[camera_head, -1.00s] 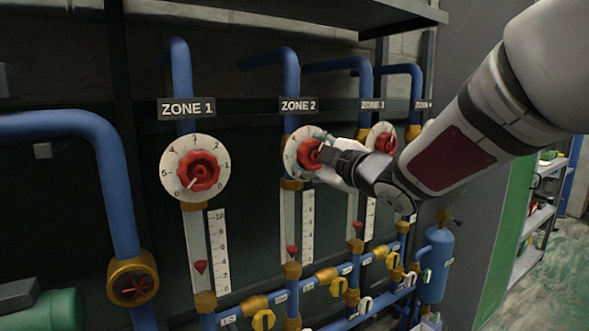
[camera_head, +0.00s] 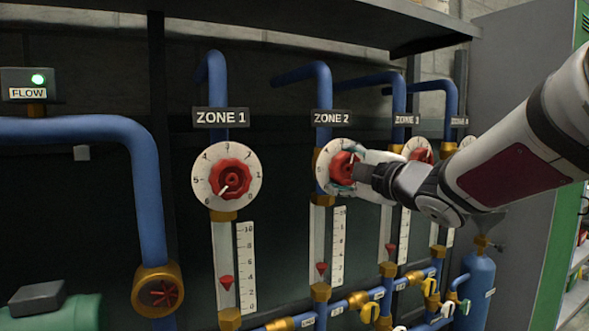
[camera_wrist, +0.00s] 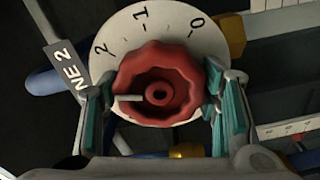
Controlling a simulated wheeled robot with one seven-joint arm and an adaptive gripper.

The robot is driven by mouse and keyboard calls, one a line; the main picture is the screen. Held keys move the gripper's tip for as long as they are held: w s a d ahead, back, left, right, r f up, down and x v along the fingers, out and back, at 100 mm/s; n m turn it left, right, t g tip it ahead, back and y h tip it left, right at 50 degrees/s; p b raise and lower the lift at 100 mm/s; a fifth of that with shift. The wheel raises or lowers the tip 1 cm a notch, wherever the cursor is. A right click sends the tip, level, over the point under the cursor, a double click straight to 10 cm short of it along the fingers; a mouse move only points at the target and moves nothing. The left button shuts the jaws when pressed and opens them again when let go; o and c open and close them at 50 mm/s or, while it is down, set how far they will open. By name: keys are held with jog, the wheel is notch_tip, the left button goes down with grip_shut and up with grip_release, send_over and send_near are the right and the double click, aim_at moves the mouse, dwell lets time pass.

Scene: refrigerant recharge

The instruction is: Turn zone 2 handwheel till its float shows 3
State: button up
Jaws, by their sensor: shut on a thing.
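The zone 2 handwheel (camera_head: 343,168) is red, on a white numbered dial (camera_head: 328,158) under the ZONE 2 sign (camera_head: 331,118). In the wrist view the red handwheel (camera_wrist: 158,88) sits between the teal pads of my gripper (camera_wrist: 162,108), which is shut on it from both sides. The white pointer on the wheel (camera_wrist: 128,98) points left in that view. The dial numbers 0, 1 and 2 show above it. The zone 2 float (camera_head: 321,268) is a red cone low in its clear tube, beside a white scale (camera_head: 338,247). The exact float reading is too small to tell.
The zone 1 handwheel (camera_head: 231,178) and its float (camera_head: 226,282) are at left. Another red handwheel (camera_head: 421,156) stands close at right of my gripper. A shelf (camera_head: 400,25) hangs above. A FLOW box (camera_head: 28,84) shows a green light. A blue cylinder (camera_head: 478,280) is at lower right.

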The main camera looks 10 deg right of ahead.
jog(key=o, duration=1.2)
jog(key=v, duration=1.2)
